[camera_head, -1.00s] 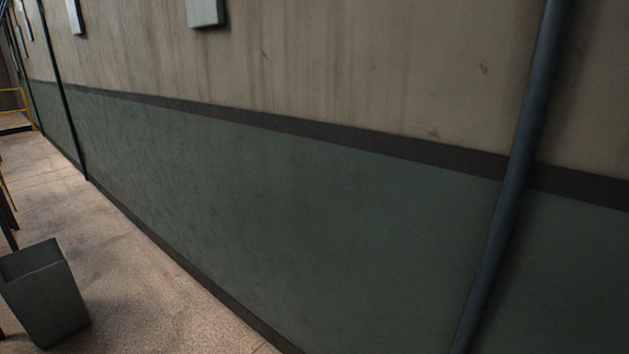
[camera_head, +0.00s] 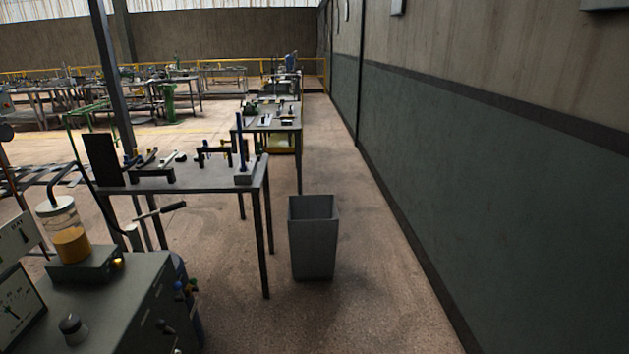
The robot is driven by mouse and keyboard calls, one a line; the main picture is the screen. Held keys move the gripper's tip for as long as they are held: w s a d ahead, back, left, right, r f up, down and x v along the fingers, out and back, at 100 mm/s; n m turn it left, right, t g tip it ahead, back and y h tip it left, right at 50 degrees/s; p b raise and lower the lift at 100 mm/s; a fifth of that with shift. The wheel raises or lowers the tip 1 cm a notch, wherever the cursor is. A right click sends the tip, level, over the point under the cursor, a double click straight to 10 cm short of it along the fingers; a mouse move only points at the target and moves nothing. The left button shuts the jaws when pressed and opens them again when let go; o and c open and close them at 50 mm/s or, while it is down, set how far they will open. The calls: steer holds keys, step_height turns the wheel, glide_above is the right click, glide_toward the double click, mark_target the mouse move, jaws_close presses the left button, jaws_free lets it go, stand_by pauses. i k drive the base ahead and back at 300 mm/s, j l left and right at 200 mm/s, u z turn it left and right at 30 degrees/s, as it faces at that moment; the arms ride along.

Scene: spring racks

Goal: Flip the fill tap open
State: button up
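No part that I can tell for sure is the fill tap shows. A grey-green machine cabinet (camera_head: 110,305) stands at the lower left. On it is a clear jar (camera_head: 68,232) with amber liquid, on a dark base with a small yellow fitting (camera_head: 118,263). A dark knob (camera_head: 73,328) sits on the cabinet top, and a dial gauge (camera_head: 18,310) stands at the left edge. Small blue fittings (camera_head: 184,289) show at the cabinet's far side. A lever with a black grip (camera_head: 172,207) sticks out behind it. My gripper is not in view.
A workbench (camera_head: 195,187) with tools and a dark upright panel stands beyond the cabinet. A grey bin (camera_head: 313,240) stands on the floor right of it. A green wall (camera_head: 480,180) runs along the right. Floor (camera_head: 385,270) between bin and wall is clear.

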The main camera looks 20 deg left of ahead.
mark_target(194, 281)
steer(key=i+u, duration=0.25)
steer(key=u, duration=0.15)
steer(key=i+l+u, duration=0.1)
steer(key=i+u, duration=0.15)
steer(key=u, duration=0.15)
steer(key=i+l+u, duration=0.15)
steer(key=u, duration=0.25)
steer(key=i+l+u, duration=0.25)
steer(key=u, duration=0.15)
steer(key=i+l+u, duration=0.25)
steer(key=l, duration=0.2)
steer(key=i+l+u, duration=0.1)
steer(key=u, duration=0.25)
steer(key=i+l+u, duration=0.1)
steer(key=u, duration=0.25)
steer(key=i+l+u, duration=0.2)
steer(key=l, duration=0.4)
steer(key=l+u, duration=0.2)
steer(key=l, duration=0.4)
steer(key=i+l+u, duration=0.2)
steer(key=l, duration=1.15)
steer(key=i, duration=0.5)
